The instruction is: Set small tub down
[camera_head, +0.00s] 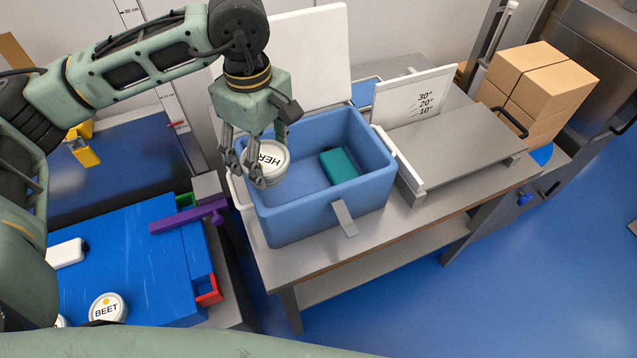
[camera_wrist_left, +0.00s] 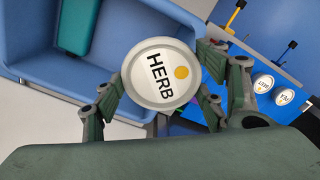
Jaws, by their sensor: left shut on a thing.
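My left gripper (camera_head: 257,170) is shut on a small round tub (camera_head: 272,157) with a white lid marked HERB. It holds the tub over the left end of a blue open carrier (camera_head: 318,215), near that end's rim. In the left wrist view the tub (camera_wrist_left: 157,72) sits between the fingers (camera_wrist_left: 160,90), and the carrier (camera_wrist_left: 25,77) shows behind it. A teal block (camera_head: 338,166) lies on the carrier's floor toward the right. I cannot tell whether the tub touches the carrier. My right gripper is not in view.
The carrier stands on a grey bench (camera_head: 325,285) with its white lid (camera_head: 320,45) raised behind. A sloped plate with an angle scale (camera_head: 420,100) is at right. A BEET tub (camera_head: 108,308) sits on the blue surface (camera_head: 135,255) at lower left. Cardboard boxes (camera_head: 535,85) stand far right.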

